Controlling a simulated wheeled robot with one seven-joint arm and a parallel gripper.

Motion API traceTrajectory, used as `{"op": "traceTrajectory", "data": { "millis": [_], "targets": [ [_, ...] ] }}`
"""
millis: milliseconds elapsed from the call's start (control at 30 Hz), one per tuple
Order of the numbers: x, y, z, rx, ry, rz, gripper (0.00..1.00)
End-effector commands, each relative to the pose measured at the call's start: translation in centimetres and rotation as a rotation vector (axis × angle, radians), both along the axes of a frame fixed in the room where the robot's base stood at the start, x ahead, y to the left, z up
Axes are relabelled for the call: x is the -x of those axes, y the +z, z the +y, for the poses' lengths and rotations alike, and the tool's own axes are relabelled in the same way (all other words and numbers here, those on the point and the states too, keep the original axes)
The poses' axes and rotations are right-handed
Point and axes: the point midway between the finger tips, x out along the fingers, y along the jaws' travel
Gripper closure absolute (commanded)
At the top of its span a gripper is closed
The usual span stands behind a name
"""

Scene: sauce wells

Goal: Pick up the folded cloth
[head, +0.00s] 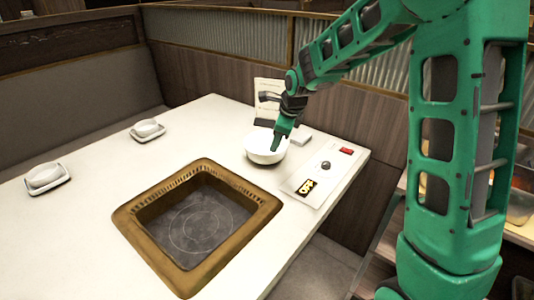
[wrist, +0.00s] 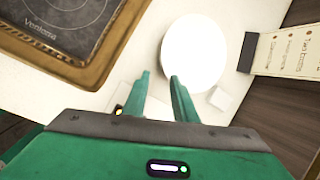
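A small pale square (head: 301,136), which looks like the folded cloth, lies on the white table just right of a white bowl (head: 262,153). In the wrist view the square (wrist: 220,98) lies flat beside the round bowl (wrist: 193,52), to the right of my fingers. My gripper (head: 277,144) points down and overlaps the bowl in the head view. In the wrist view my gripper (wrist: 160,76) has its two fingers apart with only pale tabletop between them, so it is open and empty. Its height above the table is hard to tell.
A brown-framed grill well (head: 125,216) is sunk in the table. A menu stand (head: 268,92) stands behind the bowl. A control panel (head: 312,190) lies at the right edge. Two small dishes (head: 148,138) (head: 47,187) with white items sit on the left. Tabletop between is clear.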

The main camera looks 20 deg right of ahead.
Motion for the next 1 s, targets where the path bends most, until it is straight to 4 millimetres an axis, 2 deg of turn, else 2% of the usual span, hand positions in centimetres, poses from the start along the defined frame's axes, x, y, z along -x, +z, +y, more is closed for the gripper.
{"op": "traceTrajectory", "data": {
  "millis": [33,100,200,500,767,1000],
  "targets": [
    [-0.9,-0.5,1.1,-0.030,-0.032,-0.001,0.75],
    [-1.7,-0.9,2.1,-0.065,-0.072,-0.004,0.75],
    [-2.4,-1.3,2.8,-0.093,-0.107,-0.005,0.75],
    [-4.2,-4.9,3.5,-0.100,-0.116,-0.004,0.75],
    [-4.9,-6.5,3.7,-0.099,-0.117,-0.005,0.75],
    [-6.2,-9.4,4.0,-0.099,-0.116,-0.005,0.75]
  ]
}}
